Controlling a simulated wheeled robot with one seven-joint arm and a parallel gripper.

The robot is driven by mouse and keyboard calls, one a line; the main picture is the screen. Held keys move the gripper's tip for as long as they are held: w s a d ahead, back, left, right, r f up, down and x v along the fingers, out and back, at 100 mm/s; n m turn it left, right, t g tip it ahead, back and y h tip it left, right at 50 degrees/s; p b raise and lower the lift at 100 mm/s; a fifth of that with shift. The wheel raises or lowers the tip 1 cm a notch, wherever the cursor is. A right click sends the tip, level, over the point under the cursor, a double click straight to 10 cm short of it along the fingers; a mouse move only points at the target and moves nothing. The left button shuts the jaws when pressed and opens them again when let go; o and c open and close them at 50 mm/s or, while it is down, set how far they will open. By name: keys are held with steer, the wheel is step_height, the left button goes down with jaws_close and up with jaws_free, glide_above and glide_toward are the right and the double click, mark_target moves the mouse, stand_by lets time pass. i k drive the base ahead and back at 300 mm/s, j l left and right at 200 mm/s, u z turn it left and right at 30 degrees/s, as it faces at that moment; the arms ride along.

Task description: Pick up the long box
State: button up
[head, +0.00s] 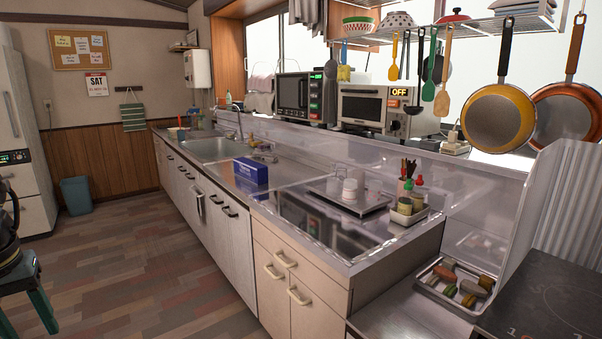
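A long blue box with white markings (250,171) lies on the steel counter (292,178). It is right of the sink and left of the dark glossy panel. Its front side and top show, and nothing covers it. It is apart from the small things behind it near the sink. My gripper is not in view.
The sink (213,149) is left of the box. A tray with white cups (350,191) and a bottle holder (408,215) stand to the right. Pans (498,117) and utensils hang above the right side. A dark object on a stool (27,278) is at left. The middle floor is clear.

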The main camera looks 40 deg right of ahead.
mark_target(254, 172)
steer(key=i+l+z, duration=0.1)
steer(key=i+z, duration=0.35)
steer(key=z, duration=0.25)
steer(key=i+z, duration=0.35)
steer(key=i+j+z, duration=0.25)
steer(key=i+j, duration=0.25)
steer(key=i, duration=0.3)
steer(key=i+j+z, duration=0.3)
steer(key=i+j, duration=0.35)
steer(key=i, duration=0.15)
steer(key=i+j, duration=0.65)
steer(key=i, duration=0.05)
